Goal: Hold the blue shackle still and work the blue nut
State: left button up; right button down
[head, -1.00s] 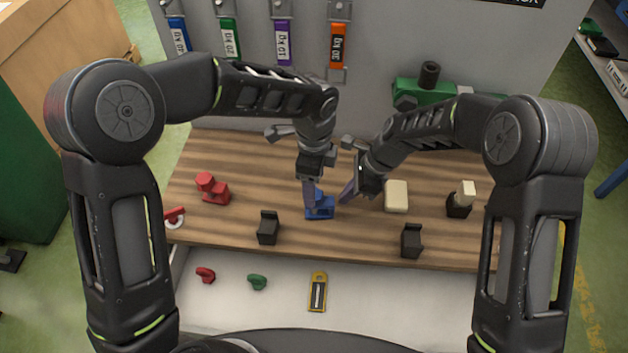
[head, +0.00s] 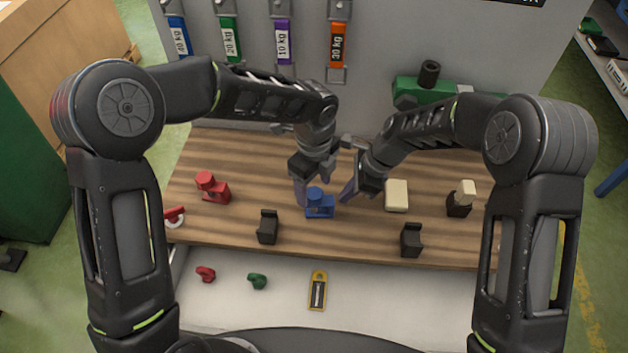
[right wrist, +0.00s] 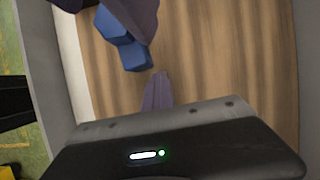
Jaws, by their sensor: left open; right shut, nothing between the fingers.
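The blue shackle (head: 319,211) stands on the wooden bench top, with the blue nut (head: 315,194) at its upper part. My left gripper (head: 302,190) is open, with its fingers close beside the shackle's left side; I cannot tell whether they touch it. My right gripper (head: 348,191) is shut and empty, just to the right of the shackle. In the right wrist view its fingertips (right wrist: 158,82) are apart from the blue shackle (right wrist: 135,57), and a finger of my left gripper (right wrist: 138,12) partly covers the blue parts.
A red shackle (head: 214,190) stands at left, a cream block (head: 396,195) at right. Two black holders (head: 268,228) (head: 411,240) stand near the front edge. A black piece with a cream top (head: 461,198) is far right. A green unit (head: 425,88) is behind.

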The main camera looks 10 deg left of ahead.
pick_arm(q)
jog(key=shift+f, duration=1.2)
grip_shut()
jog(key=n, duration=0.6)
